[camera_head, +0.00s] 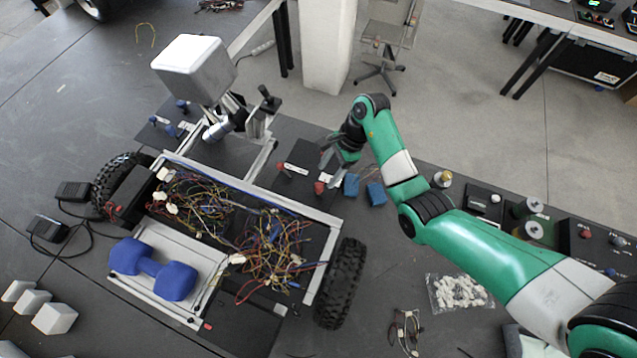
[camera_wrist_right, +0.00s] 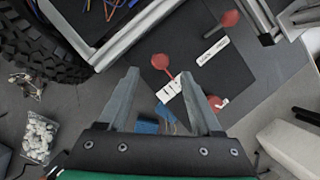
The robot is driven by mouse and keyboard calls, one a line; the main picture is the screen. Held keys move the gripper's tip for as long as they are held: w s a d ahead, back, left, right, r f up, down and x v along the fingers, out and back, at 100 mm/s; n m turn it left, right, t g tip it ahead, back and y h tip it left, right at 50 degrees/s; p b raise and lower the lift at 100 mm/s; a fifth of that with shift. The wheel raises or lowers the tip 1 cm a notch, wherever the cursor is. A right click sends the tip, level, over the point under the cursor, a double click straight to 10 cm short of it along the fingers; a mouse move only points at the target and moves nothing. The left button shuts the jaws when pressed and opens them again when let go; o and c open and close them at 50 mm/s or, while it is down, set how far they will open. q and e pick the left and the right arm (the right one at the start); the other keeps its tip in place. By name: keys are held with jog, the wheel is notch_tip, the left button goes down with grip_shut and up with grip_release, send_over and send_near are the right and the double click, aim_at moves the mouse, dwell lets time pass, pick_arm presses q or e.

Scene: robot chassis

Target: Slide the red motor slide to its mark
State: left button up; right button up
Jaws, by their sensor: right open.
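My right gripper (camera_head: 334,164) is open above the dark panel beside the chassis. In the right wrist view, its spread fingers (camera_wrist_right: 159,76) have a red round-headed piece (camera_wrist_right: 160,62) between their tips, with a white marked strip next to it. I cannot tell whether the fingers touch it. Other red pieces (camera_wrist_right: 230,18) show farther up and beside the right-hand finger (camera_wrist_right: 216,102). In the head view, red pieces show below the gripper (camera_head: 319,187) and to its left (camera_head: 283,171). Which one is the motor slide, and where its mark is, I cannot tell. My left gripper is not in view.
The open chassis (camera_head: 320,265) full of loose wires lies left of the gripper, with a black wheel (camera_head: 341,284) at its corner. Blue blocks (camera_head: 376,194) lie just right of the gripper. A blue dumbbell (camera_head: 153,268) and a bag of white pieces (camera_head: 459,292) lie nearer the front.

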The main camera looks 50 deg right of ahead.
aim_at(319, 185)
jog(key=b+x, duration=0.1)
jog(key=x, duration=0.6)
jog(key=shift+w+a+f, duration=0.1)
jog(key=shift+a+f, duration=0.05)
jog(key=shift+f, duration=0.05)
grip_shut()
jog(key=shift+r, duration=0.1)
dwell(0.9)
